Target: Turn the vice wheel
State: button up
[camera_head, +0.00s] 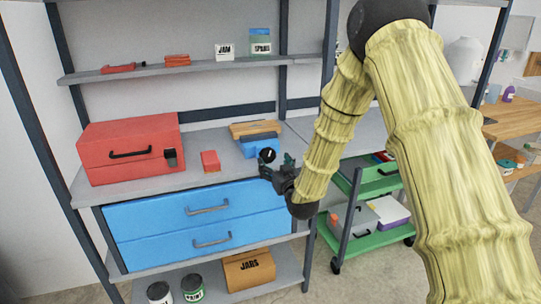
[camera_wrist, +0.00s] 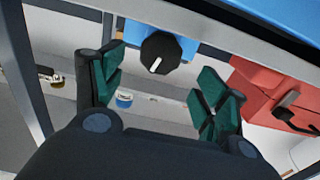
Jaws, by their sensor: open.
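The blue vice (camera_head: 250,148) sits on the grey workbench with a wooden piece behind it. Its round black wheel (camera_head: 267,156) faces the front. In the wrist view the black wheel (camera_wrist: 160,53) has a white mark, with the blue vice body (camera_wrist: 134,36) behind it. My gripper (camera_head: 275,166) is open and empty, close to the front of the wheel. In the wrist view the green fingertips of my gripper (camera_wrist: 160,85) stand wide apart, one to each side below the wheel in the picture. They appear not to touch it.
A red toolbox (camera_head: 130,150) and a small red box (camera_head: 210,161) stand left of the vice. Blue drawers (camera_head: 200,222) are below the bench. A green cart (camera_head: 345,240) is at the right. A shelf (camera_head: 200,70) runs above.

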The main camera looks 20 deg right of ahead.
aim_at(269, 156)
jog(key=w, duration=0.7)
jog(key=shift+w+a+p, duration=0.1)
jog(key=shift+w+p, duration=0.1)
jog(key=shift+p, duration=0.2)
jog(key=shift+c, duration=0.2)
jog(key=c, duration=1)
